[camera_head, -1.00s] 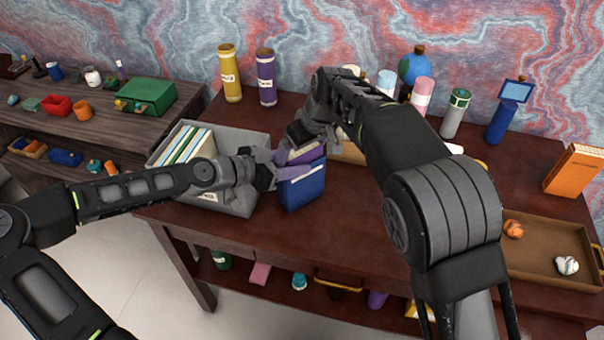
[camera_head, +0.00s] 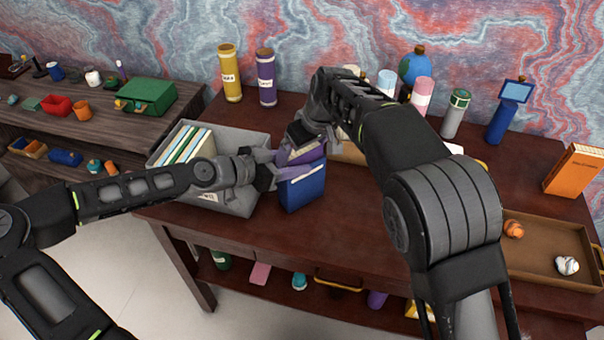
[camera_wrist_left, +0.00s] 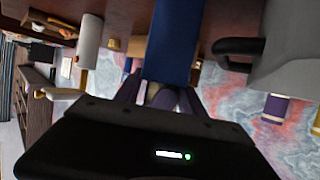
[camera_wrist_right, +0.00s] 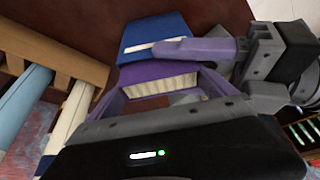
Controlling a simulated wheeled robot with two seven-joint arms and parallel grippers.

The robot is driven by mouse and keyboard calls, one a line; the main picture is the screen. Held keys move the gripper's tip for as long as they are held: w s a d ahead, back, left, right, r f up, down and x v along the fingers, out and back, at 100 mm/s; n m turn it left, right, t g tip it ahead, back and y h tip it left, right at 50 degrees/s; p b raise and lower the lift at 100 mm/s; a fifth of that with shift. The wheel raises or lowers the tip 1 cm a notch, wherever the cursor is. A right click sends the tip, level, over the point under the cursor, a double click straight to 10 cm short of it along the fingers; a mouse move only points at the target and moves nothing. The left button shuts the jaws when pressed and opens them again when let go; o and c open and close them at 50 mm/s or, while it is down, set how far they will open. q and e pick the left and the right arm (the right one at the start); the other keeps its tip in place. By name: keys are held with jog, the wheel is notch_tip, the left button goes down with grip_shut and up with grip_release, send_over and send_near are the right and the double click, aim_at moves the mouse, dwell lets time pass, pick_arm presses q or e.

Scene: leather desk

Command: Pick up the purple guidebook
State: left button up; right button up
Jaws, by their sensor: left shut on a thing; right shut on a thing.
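The purple guidebook (camera_head: 310,153) stands behind a blue book (camera_head: 302,190) beside the grey bin, in the middle of the desk. My right gripper (camera_head: 302,148) reaches down from the right and is shut on the purple guidebook. In the right wrist view the guidebook's pages and purple cover (camera_wrist_right: 150,71) show between the fingers. My left gripper (camera_head: 290,170) comes from the left, low beside the books. It appears shut on the blue book, which shows between its fingers in the left wrist view (camera_wrist_left: 172,45). The fingertips are partly hidden, and the two books are close together.
A grey bin (camera_head: 240,203) holding pale books stands left of my grippers. Yellow (camera_head: 230,75) and purple (camera_head: 266,80) cylinders stand behind. A wooden holder (camera_wrist_right: 60,50) is close to my right gripper. A brown tray (camera_head: 540,262) lies at right, below an orange book (camera_head: 573,170).

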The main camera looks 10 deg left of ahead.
jog(key=shift+d+f, duration=0.1)
jog(key=shift+f, duration=0.15)
jog(key=c, duration=0.5)
notch_tip(320, 180, up, 10)
jog(key=shift+r, duration=0.25)
dwell(0.4)
pick_arm(q)
jog(key=o, duration=1.5)
jog(key=shift+a, duration=0.1)
jog(key=v, duration=1.1)
jog(key=shift+s+a+r, duration=0.25)
